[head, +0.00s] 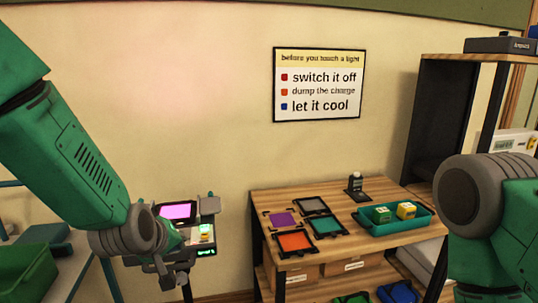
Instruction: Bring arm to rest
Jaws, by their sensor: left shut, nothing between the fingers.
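My left arm comes in from the left, and its green-and-grey wrist hangs low. My left gripper (184,238) is at the end of it, shut and empty. It overlaps a small stand with a pink-lit screen (178,211) in the picture; I cannot tell whether they touch. My right arm (490,210) shows at the right edge as a grey joint and green links. Its gripper is out of view.
A wooden table (340,258) holds purple (282,219), orange (295,241) and green (327,225) panels, a small dark device (355,186) and a teal tray (388,228) with two blocks. A dark shelf (428,130) stands behind. A sign (318,85) hangs on the wall.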

